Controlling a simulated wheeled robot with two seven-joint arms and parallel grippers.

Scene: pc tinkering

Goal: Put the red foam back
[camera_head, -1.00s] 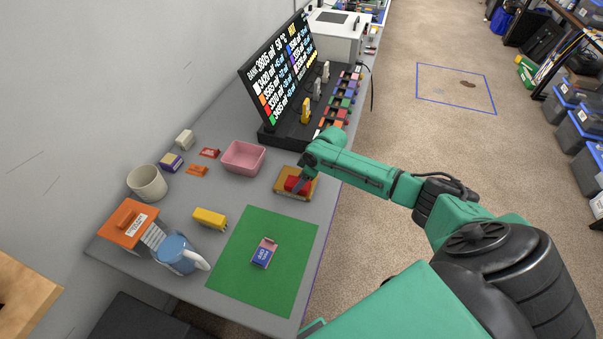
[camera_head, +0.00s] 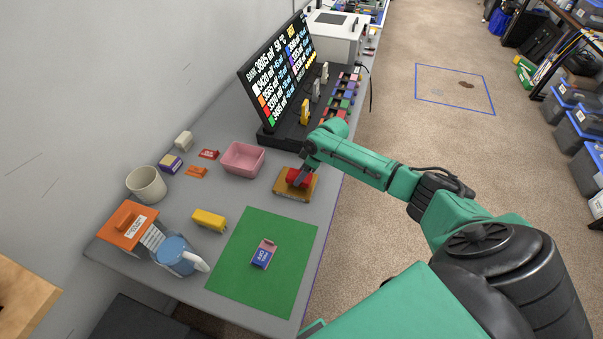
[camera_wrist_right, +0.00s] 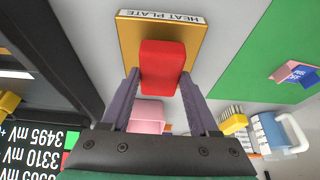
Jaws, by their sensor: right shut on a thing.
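The red foam (camera_head: 297,178) is a small red block over the tan heat plate (camera_head: 281,191) on the table. My right gripper (camera_head: 305,184) is shut on it. In the right wrist view the red foam (camera_wrist_right: 162,66) sits between the two fingers, in front of the heat plate (camera_wrist_right: 130,40). I cannot tell whether the foam's underside touches the plate. A row of coloured blocks (camera_head: 345,102) stands along the front of the black display stand (camera_head: 290,127). My left gripper is not in view.
A pink bin (camera_head: 242,158) stands left of the heat plate. A green mat (camera_head: 250,292) with a small pink and blue box (camera_head: 264,254) lies nearer.

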